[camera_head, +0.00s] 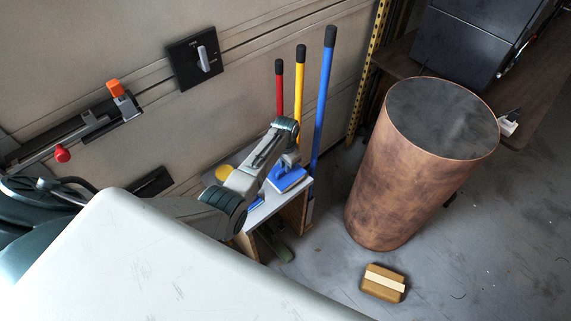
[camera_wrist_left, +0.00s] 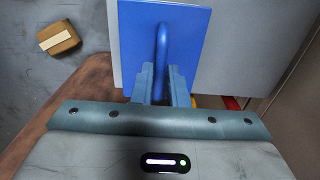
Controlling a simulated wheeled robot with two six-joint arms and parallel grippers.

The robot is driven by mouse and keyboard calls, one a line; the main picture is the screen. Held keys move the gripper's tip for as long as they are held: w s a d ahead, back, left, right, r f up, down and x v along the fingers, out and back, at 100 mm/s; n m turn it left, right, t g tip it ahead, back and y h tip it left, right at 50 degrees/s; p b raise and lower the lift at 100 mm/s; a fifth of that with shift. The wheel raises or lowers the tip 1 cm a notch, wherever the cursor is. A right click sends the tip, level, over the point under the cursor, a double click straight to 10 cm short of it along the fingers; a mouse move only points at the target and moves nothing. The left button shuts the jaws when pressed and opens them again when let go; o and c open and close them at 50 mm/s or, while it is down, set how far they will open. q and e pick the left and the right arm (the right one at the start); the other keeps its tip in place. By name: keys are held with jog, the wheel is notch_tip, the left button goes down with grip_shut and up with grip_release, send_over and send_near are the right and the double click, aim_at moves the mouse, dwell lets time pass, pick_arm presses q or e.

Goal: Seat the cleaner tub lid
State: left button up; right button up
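A flat blue square lid (camera_wrist_left: 188,48) with a raised loop handle (camera_wrist_left: 162,48) fills the upper middle of the left wrist view. In the head view the blue lid (camera_head: 287,178) is over the small grey-topped table. My left gripper (camera_wrist_left: 161,88) has its fingers close together on the near end of the handle. In the head view my left gripper (camera_head: 290,158) is just above the lid, partly hidden by the wrist. Whether the lid touches anything beneath it cannot be told. I cannot make out the tub. My right gripper is out of view.
Red, yellow and blue (camera_head: 324,95) poles rise behind. A copper drum (camera_head: 405,175) stands to the right.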

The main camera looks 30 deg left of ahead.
pick_arm(q)
jog(key=o, duration=0.4)
jog(key=shift+c, duration=0.2)
jog(key=shift+r, duration=0.1)
notch_tip(320, 180, up, 11)
jog(key=shift+b, duration=0.35)
